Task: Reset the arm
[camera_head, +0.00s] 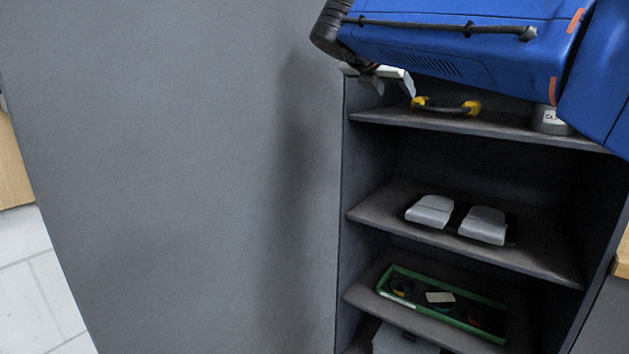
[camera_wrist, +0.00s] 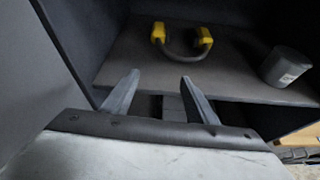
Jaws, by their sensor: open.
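My gripper (camera_wrist: 158,85) is open and empty in the wrist view, with its two grey fingers apart in front of the upper shelf. In the head view my gripper (camera_head: 394,84) shows only in part at the upper left end of my blue arm, near the cabinet's left side. A pair of yellow and dark earmuffs (camera_wrist: 181,46) lies on the upper shelf beyond the fingertips, apart from them. The earmuffs also show in the head view (camera_head: 446,109).
A grey cup-like container (camera_wrist: 285,67) stands on the upper shelf (camera_head: 415,119), right of the earmuffs. The middle shelf (camera_head: 385,212) holds two pale grey objects (camera_head: 430,211). A green tray (camera_head: 455,318) sits lower. A large grey panel (camera_head: 180,170) stands at the left.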

